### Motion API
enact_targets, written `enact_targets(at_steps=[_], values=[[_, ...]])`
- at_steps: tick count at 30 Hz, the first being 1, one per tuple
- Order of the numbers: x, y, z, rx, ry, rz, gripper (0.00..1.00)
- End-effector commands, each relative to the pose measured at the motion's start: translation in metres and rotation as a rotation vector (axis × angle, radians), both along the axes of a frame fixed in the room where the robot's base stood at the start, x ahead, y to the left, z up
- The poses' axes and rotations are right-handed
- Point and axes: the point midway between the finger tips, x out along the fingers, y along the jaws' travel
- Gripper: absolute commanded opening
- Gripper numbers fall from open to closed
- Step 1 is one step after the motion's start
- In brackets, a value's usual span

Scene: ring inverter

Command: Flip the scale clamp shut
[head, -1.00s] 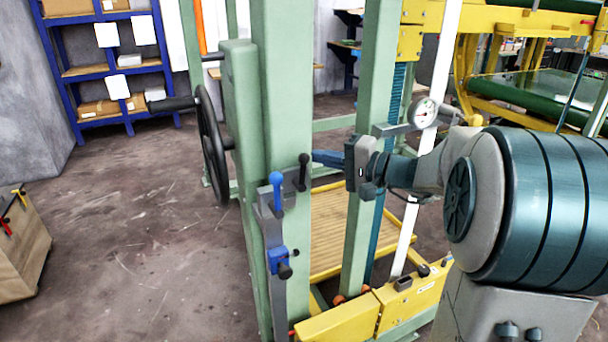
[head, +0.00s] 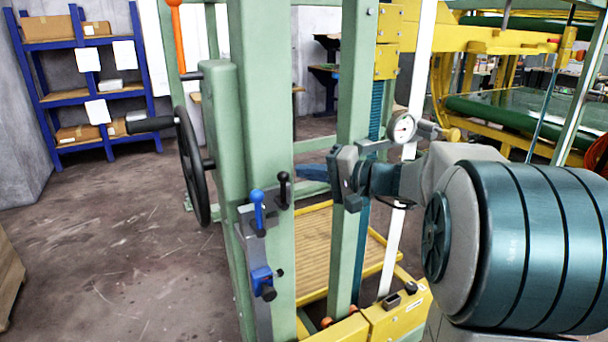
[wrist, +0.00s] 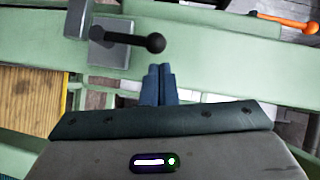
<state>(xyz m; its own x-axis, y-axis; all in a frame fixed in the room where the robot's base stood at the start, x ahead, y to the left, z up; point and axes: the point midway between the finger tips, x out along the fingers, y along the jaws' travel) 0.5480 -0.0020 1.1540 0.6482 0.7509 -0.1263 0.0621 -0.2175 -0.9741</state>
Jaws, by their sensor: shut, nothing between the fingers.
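A small lever with a black ball knob (head: 283,190) stands upright on a grey bracket on the green post. In the wrist view the lever (wrist: 135,39) lies across the picture, pivoting at a grey block on its left. Beside it in the head view is a blue-knobbed lever (head: 257,208), with a blue clamp block (head: 262,280) lower on the grey bar. No label shows which one is the scale clamp. My gripper (head: 304,169) is shut and empty, right of and slightly above the black knob. In the wrist view my fingertips (wrist: 160,67) point toward the lever, just below its knob, apparently apart.
A black handwheel (head: 192,165) is on the left of the green post (head: 262,90). A second green post (head: 350,100) stands close to my wrist. A dial gauge (head: 403,128) is just above my arm. The floor at left is open.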

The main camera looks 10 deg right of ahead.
Motion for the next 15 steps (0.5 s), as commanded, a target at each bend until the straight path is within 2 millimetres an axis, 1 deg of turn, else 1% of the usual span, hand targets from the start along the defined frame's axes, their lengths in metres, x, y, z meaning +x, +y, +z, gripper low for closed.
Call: enact_targets(at_steps=[1, 4, 6, 9, 15], values=[[0.001, -0.010, 0.000, 0.000, -0.001, -0.003, 0.00], [0.001, -0.029, 0.004, -0.001, -0.002, -0.002, 0.00], [-0.013, -0.042, 0.005, -0.001, -0.002, -0.003, 0.00], [-0.028, -0.058, 0.008, -0.001, -0.002, 0.000, 0.00], [-0.051, -0.085, 0.012, 0.000, -0.001, 0.003, 0.00]])
